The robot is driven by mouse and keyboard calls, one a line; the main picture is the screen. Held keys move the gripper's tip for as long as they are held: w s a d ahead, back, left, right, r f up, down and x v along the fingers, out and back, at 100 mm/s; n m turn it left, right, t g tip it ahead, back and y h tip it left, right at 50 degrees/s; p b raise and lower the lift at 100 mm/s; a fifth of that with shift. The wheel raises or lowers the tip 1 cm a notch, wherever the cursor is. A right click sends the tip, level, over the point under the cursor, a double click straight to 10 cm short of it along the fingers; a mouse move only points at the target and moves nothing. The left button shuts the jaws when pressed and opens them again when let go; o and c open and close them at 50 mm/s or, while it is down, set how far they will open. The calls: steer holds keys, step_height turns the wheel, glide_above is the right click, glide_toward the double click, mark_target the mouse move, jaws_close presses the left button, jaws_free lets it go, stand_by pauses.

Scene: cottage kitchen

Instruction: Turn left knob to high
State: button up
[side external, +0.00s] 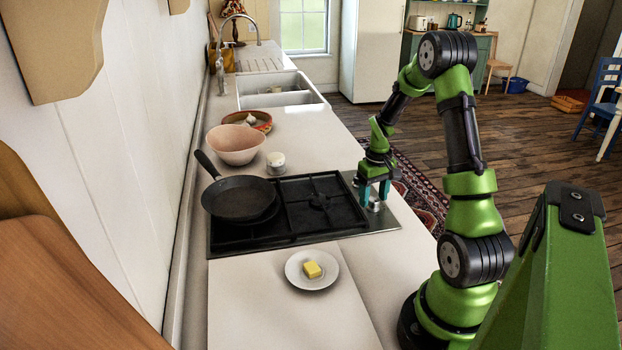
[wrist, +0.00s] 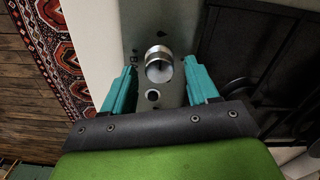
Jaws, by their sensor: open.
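My gripper (side external: 374,193) is at the right end of the cooktop, pointing down, with its two teal fingers apart. A silver round knob (side external: 376,207) sits on the steel strip just below the fingers. In the wrist view the knob (wrist: 158,66) lies between the two fingertips, with a gap on both sides. The knob's pointer setting is too small to read. The black gas cooktop (side external: 318,200) lies left of my gripper.
A black frying pan (side external: 240,198) stands on the left burners. A plate (side external: 296,277) with butter (side external: 312,269) is in front of the cooktop. A pink bowl (side external: 235,143) and a small white jar (side external: 276,160) stand behind. The counter's right edge is close to my gripper.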

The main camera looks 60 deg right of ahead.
mark_target(373, 198)
step_height(373, 198, up, 17)
stand_by(0.4)
steer(key=s+a+r+t, duration=0.1)
steer(key=a+t, duration=0.1)
steer(key=a, duration=0.9)
steer(key=s+a+r+n+t+y, duration=0.1)
steer(key=a+r+t, duration=0.1)
steer(key=a, duration=0.9)
steer(key=s+a+r+n+t+y, duration=0.1)
steer(key=a+r+t, duration=0.1)
steer(key=a, duration=0.9)
steer(key=shift+s+t, duration=0.4)
steer(key=shift+t, duration=0.2)
steer(key=shift+a+r, duration=0.1)
steer(key=shift+c, duration=0.2)
